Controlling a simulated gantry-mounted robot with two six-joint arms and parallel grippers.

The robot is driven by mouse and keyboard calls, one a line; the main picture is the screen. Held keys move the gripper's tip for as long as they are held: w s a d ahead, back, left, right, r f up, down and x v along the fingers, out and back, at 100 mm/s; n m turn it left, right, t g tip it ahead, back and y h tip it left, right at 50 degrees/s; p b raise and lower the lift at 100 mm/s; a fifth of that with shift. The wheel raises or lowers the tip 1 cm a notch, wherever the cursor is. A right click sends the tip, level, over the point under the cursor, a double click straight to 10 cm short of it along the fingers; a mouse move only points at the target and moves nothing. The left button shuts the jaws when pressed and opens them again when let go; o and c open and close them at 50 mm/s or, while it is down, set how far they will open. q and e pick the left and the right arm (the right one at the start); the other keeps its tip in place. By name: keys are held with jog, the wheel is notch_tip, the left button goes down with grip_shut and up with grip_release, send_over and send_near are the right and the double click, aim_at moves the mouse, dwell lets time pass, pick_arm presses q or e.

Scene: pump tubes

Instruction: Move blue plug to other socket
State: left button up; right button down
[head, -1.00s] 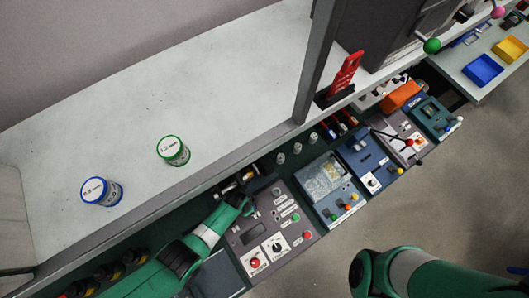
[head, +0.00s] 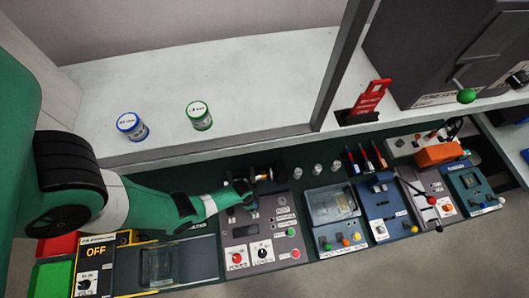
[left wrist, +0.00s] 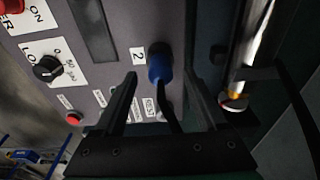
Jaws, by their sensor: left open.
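In the left wrist view the blue plug (left wrist: 159,68) sits at the grey control panel (left wrist: 100,30), beside a label marked 2. A dark cable runs down from it between my fingers. My left gripper (left wrist: 162,78) is open, one finger on each side of the plug with gaps between. In the head view my left gripper (head: 246,194) is over the upper part of the panel (head: 262,228) and hides the plug there. My right gripper is out of view.
A metal cylinder (left wrist: 262,45) is close to the right finger. The panel has a black knob (left wrist: 47,68) and a red button (left wrist: 73,118). A blue-lidded jar (head: 132,126) and a green-lidded jar (head: 199,115) stand on the white shelf (head: 270,80).

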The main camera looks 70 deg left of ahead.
pick_arm(q)
notch_tip(320, 180, down, 2)
jog(key=shift+w+d+f+b, duration=0.1)
jog(key=shift+f+b, duration=0.05)
jog(key=shift+b, duration=0.6)
jog(key=shift+f+b, duration=0.3)
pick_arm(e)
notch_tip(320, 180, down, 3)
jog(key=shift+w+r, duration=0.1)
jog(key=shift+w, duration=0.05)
pick_arm(q)
grip_shut()
jog(key=shift+r+p, duration=0.7)
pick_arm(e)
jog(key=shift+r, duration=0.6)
